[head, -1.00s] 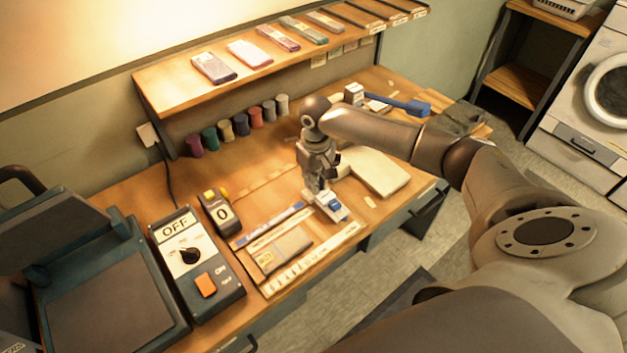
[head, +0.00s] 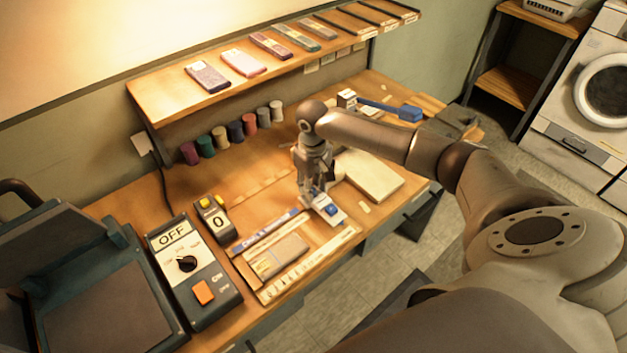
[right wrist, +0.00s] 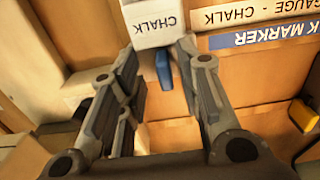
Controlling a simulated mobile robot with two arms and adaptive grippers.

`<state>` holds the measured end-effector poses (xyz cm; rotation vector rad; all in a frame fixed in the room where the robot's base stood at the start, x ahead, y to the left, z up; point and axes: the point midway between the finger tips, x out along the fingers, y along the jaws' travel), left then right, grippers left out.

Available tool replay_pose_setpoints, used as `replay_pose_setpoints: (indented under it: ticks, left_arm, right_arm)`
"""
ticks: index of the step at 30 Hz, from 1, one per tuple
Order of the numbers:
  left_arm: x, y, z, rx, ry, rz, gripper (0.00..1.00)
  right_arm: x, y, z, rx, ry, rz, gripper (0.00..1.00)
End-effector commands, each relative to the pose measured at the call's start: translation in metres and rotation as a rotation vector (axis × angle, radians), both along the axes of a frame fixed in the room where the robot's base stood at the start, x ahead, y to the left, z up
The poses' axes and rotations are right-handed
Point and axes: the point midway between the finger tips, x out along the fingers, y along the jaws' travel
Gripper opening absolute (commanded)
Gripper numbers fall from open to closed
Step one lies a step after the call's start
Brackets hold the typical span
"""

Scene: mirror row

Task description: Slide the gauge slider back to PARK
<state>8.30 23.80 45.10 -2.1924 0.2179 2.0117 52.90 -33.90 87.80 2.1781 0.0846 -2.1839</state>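A small white block with a blue knob (head: 330,209) sits at the right end of the flat tray with labelled strips (head: 300,275); it looks like the gauge slider, but I see no readable PARK mark. My right gripper (head: 307,192) points down just left of and behind this block. In the right wrist view its two fingers (right wrist: 158,58) are apart, with a blue piece (right wrist: 164,70) showing between them. A white block lettered CHALK (right wrist: 152,24) is just beyond the fingertips. Whether the fingers touch the blue piece is unclear. My left gripper is out of view.
A control box reading OFF (head: 190,260) and a small counter showing 0 (head: 214,218) stand left of the tray. Several coloured spools (head: 236,132) line the back under a shelf (head: 165,92). A pale flat slab (head: 368,178) lies right of the gripper.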

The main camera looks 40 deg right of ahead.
Motion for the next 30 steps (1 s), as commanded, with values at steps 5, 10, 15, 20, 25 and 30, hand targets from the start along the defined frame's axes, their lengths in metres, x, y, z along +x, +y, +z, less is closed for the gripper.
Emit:
replay_pose_setpoints:
  ticks: [5,10,15,20,25,30]
  left_arm:
    - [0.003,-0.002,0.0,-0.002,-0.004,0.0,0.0]
    - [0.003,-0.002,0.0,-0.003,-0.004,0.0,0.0]
    - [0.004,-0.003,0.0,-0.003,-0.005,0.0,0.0]
    - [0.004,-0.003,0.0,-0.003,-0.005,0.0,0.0]
    - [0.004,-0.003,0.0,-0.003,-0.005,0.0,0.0]
    - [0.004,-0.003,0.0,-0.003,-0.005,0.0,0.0]
  right_arm:
    - [0.001,-0.001,0.03,0.0,-0.006,0.001,0.32]
    - [0.002,-0.001,0.068,-0.001,-0.006,-0.001,0.32]
    - [0.001,-0.002,0.097,-0.001,-0.004,-0.001,0.32]
    - [0.001,-0.002,0.113,-0.001,-0.003,-0.002,0.32]
    - [0.0,-0.002,0.116,-0.001,-0.002,-0.002,0.32]
    - [0.0,-0.002,0.116,-0.001,-0.002,-0.002,0.32]
